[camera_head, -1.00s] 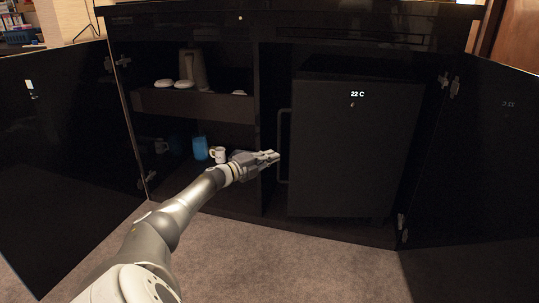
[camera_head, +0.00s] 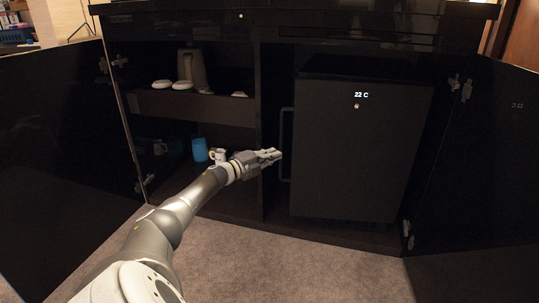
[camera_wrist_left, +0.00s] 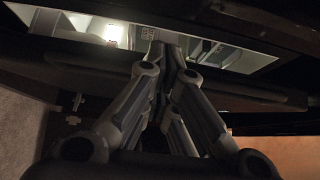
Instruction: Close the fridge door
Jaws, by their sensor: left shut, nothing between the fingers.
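The fridge (camera_head: 358,150) is a black box in the right half of the cabinet. Its dark front door carries a lit "22 C" display (camera_head: 361,95), and a long vertical handle (camera_head: 284,145) shows at the left edge. My right gripper is out of view.
The cabinet doors stand open at left (camera_head: 60,150) and right (camera_head: 480,150). The left compartment holds a kettle (camera_head: 192,66) on a shelf, with a blue cup (camera_head: 199,150) and a white mug (camera_head: 218,155) below, close to my left gripper. Carpet (camera_head: 300,275) in front is clear.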

